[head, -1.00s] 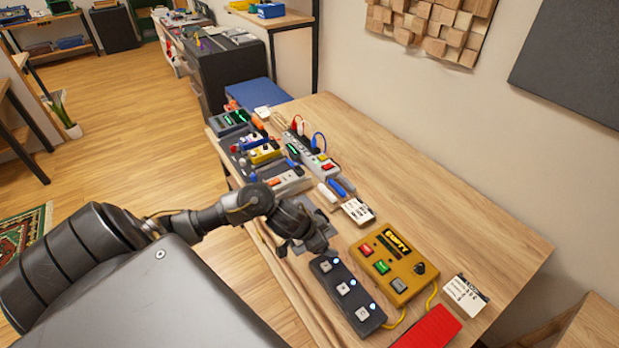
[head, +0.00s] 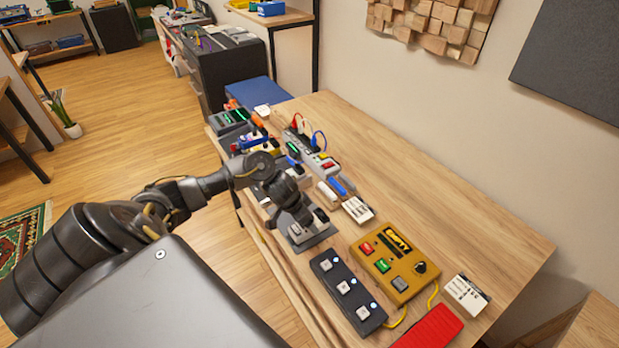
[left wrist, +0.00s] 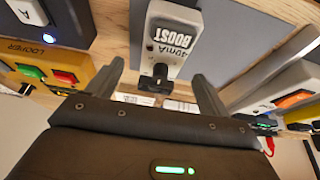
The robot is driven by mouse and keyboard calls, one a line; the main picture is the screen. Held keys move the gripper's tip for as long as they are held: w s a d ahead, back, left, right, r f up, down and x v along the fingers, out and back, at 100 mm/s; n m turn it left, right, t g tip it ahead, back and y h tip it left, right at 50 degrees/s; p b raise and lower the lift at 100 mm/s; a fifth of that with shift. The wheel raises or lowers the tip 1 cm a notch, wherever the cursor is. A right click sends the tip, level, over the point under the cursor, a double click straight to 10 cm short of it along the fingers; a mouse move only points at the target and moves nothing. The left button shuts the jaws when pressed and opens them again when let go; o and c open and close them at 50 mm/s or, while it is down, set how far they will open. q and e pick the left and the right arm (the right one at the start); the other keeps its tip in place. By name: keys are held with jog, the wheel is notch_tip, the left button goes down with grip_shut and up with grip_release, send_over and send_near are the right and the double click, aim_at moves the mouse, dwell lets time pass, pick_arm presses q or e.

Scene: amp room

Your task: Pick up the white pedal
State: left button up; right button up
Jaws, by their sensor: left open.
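The white pedal (left wrist: 172,40) is marked "40mA BOOST" and has a dark knob at its near end. In the left wrist view it stands on a grey plate (left wrist: 240,30), between the two fingers of my left gripper (left wrist: 158,70). The fingers are apart, one on each side, and I cannot tell whether they touch it. In the head view my left gripper (head: 292,212) is over the grey plate (head: 322,238), and the arm hides most of the pedal. My right gripper is not in view.
A dark three-switch footswitch (head: 347,290) and a yellow looper (head: 396,262) lie near the plate. A power strip (head: 312,158) and several pedals stand beyond. A red pedal (head: 428,328) is at the front.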

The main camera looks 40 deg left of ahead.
pick_arm(q)
jog(key=shift+x, duration=2.65)
jog(key=shift+s+a, duration=0.1)
jog(key=shift+c, duration=0.3)
jog(key=c, duration=1.2)
jog(key=shift+c, duration=0.5)
jog(key=shift+r, duration=0.15)
